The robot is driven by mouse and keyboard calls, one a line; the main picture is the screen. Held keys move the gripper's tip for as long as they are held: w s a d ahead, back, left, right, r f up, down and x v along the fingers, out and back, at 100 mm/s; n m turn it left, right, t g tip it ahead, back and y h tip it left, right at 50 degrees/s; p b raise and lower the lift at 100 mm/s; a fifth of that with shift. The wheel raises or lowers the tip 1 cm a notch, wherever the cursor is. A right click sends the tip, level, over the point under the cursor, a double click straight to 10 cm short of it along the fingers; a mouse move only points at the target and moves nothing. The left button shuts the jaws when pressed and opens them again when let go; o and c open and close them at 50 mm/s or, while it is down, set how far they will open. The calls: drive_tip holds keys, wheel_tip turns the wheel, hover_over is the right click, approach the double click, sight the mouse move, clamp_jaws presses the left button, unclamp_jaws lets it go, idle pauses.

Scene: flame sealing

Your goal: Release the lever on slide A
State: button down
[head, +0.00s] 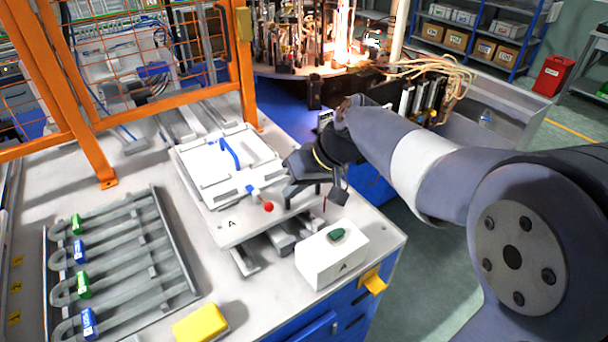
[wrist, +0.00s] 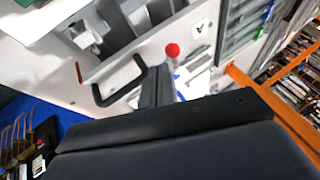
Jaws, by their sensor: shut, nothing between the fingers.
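Slide A (head: 215,232) is a white plate marked A on the workbench, carrying a white fixture with a blue handle (head: 230,153). Its lever ends in a red ball knob (head: 268,207) at the front edge. The knob also shows in the wrist view (wrist: 172,49), close to the A mark. My dark gripper (head: 287,192) is shut and empty, just right of the lever. In the wrist view its grey fingers (wrist: 157,85) point toward the knob; I cannot tell whether they touch the lever.
A black handle (wrist: 122,88) rises from the plate beside my fingers. A white box with a green button (head: 337,236) stands front right, and a yellow block (head: 200,323) lies in front. A rack with grey channels (head: 120,255) is left. Orange fence posts (head: 85,140) stand behind.

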sight(259, 198)
drive_tip(key=x, duration=0.3)
drive_tip(key=shift+a+f, duration=0.1)
drive_tip(key=shift+f, duration=0.05)
drive_tip(key=shift+s, duration=0.1)
drive_tip(key=shift+s+a+m, duration=0.15)
drive_tip(key=shift+m, duration=0.25)
